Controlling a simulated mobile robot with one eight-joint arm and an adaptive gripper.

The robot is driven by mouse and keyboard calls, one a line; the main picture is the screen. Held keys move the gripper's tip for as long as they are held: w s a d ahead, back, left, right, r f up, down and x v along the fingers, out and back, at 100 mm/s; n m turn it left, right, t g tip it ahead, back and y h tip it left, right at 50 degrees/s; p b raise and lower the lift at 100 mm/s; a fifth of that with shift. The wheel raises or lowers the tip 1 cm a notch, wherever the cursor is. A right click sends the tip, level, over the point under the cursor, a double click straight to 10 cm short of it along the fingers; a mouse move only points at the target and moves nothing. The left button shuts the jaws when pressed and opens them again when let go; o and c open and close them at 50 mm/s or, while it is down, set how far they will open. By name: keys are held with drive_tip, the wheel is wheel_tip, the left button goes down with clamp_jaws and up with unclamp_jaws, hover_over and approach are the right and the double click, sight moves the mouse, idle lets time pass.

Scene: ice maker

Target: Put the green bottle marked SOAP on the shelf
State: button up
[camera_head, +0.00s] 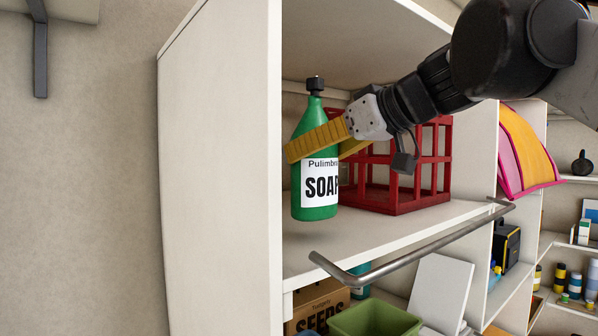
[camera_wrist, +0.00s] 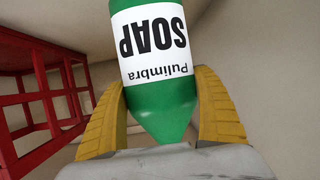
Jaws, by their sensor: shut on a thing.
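The green bottle (camera_head: 317,212) has a dark cap and a white label reading SOAP. My gripper (camera_head: 318,143) is shut on its upper body, with yellow fingers on both sides. The bottle is upright, inside the shelf bay near the left panel. Its base looks just above the shelf board (camera_head: 300,258); whether it touches is hard to tell. In the wrist view the bottle (camera_wrist: 160,95) appears upside down between the yellow fingers (camera_wrist: 165,110).
A red crate (camera_head: 405,200) stands on the same board, right of and behind the bottle. A metal rail (camera_head: 420,240) runs along the board's front edge. The left side panel (camera_head: 222,170) is close to the bottle. A green bin (camera_head: 375,320) sits below.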

sight(327, 168)
drive_tip(key=f+p, duration=0.1)
drive_tip(key=f, duration=0.2)
drive_tip(key=shift+s+f, duration=0.1)
drive_tip(key=shift+s, duration=0.1)
drive_tip(key=shift+w+f, duration=0.15)
drive_tip(key=shift+f, duration=0.05)
drive_tip(key=shift+f, duration=0.2)
drive_tip(key=o, duration=1.4)
drive_tip(key=shift+r, duration=0.1)
drive_tip(key=shift+d+r, duration=0.15)
drive_tip(key=b+v, duration=0.2)
drive_tip(key=v, duration=1)
drive_tip(key=shift+b, duration=0.35)
